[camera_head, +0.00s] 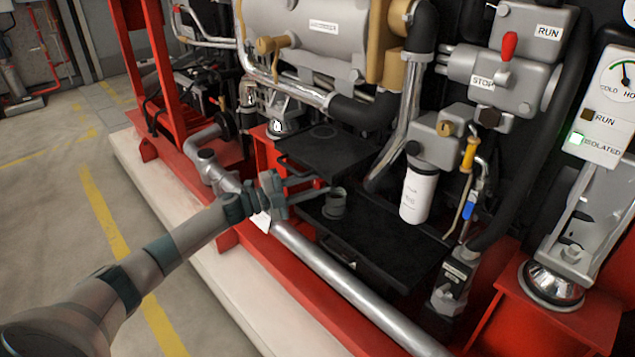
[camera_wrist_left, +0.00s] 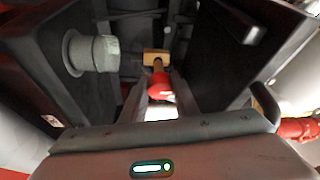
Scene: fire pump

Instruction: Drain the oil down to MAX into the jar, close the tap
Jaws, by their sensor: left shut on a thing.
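My left gripper (camera_head: 305,183) reaches in over the silver pipe and is shut on the red tap handle (camera_head: 319,183). In the left wrist view the red tap handle (camera_wrist_left: 160,86) sits between the fingertips (camera_wrist_left: 160,92), with the brass tap body (camera_wrist_left: 156,57) just beyond it. The grey-green jar (camera_head: 335,204) stands on the black tray (camera_head: 385,252) just below and right of the fingertips in the head view. The jar also shows in the left wrist view (camera_wrist_left: 98,53). Its contents, the oil level and any MAX mark cannot be made out. My right gripper is not in view.
A silver pipe (camera_head: 330,275) runs along the front of the red frame, under my left forearm. A white filter (camera_head: 418,194) hangs right of the jar. A black plate (camera_head: 320,145) lies behind the gripper. The floor at left is clear.

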